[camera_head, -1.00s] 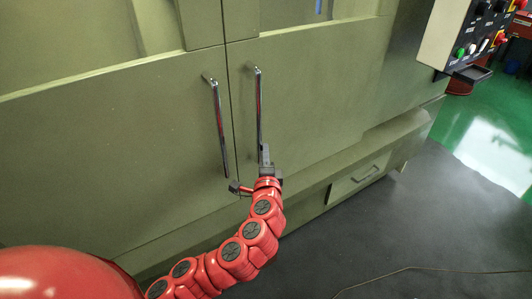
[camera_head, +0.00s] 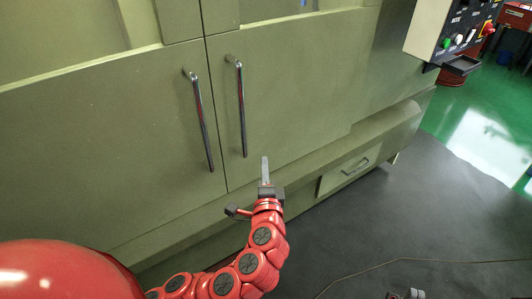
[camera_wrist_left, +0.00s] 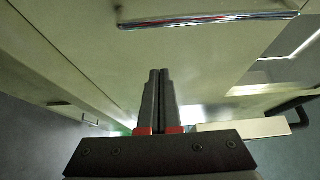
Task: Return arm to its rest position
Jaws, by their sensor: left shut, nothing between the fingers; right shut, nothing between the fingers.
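My left gripper (camera_head: 265,162) is at the end of my red arm, in front of the green cabinet below its door handles. Its fingers are together and empty; the left wrist view also shows the closed fingers (camera_wrist_left: 159,76). The left door handle (camera_head: 203,122) and right door handle (camera_head: 242,108) are upright metal bars. The gripper is apart from both, below and right of the right handle. A small dark part of my right gripper (camera_head: 415,294) shows at the bottom edge; most of it is out of view.
The cabinet doors (camera_head: 300,80) are shut. A low drawer (camera_head: 348,172) with a handle is to the right of my left gripper. A control panel (camera_head: 452,30) stands at upper right. The dark floor (camera_head: 400,215) is open, with a thin cable (camera_head: 430,261) across it.

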